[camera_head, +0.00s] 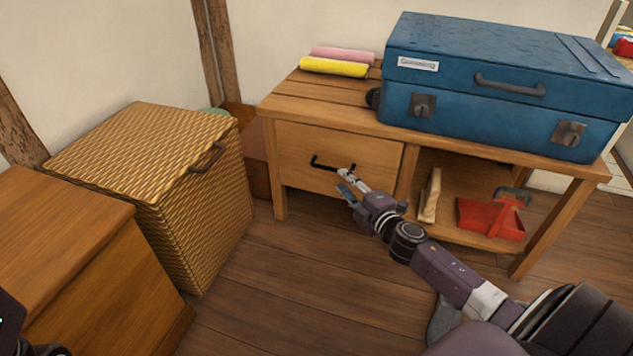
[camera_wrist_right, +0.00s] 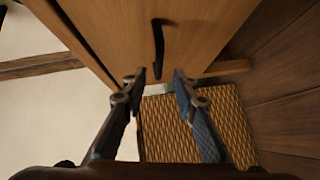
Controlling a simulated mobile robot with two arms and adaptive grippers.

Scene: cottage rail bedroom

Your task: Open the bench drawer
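The bench (camera_head: 345,91) is wooden, and its drawer (camera_head: 375,158) is under the left part of the top. The drawer front looks flush with the frame, so it is shut. Its black bar handle (camera_head: 330,166) is in the middle of the front. My right gripper (camera_head: 346,182) is just right of and in front of the handle, with its fingers apart. In the right wrist view the handle (camera_wrist_right: 158,45) lies ahead of the open gripper (camera_wrist_right: 160,78), roughly in line with the gap, and nothing is between the fingers. My left gripper does not show clearly.
A wicker hamper (camera_head: 190,200) and a wooden cabinet (camera_head: 90,260) stand left of the bench. A blue suitcase (camera_head: 500,75) and rolled yellow (camera_head: 334,67) and pink cloths lie on top. A red object (camera_head: 485,218) sits on the lower shelf. Floor before the drawer is clear.

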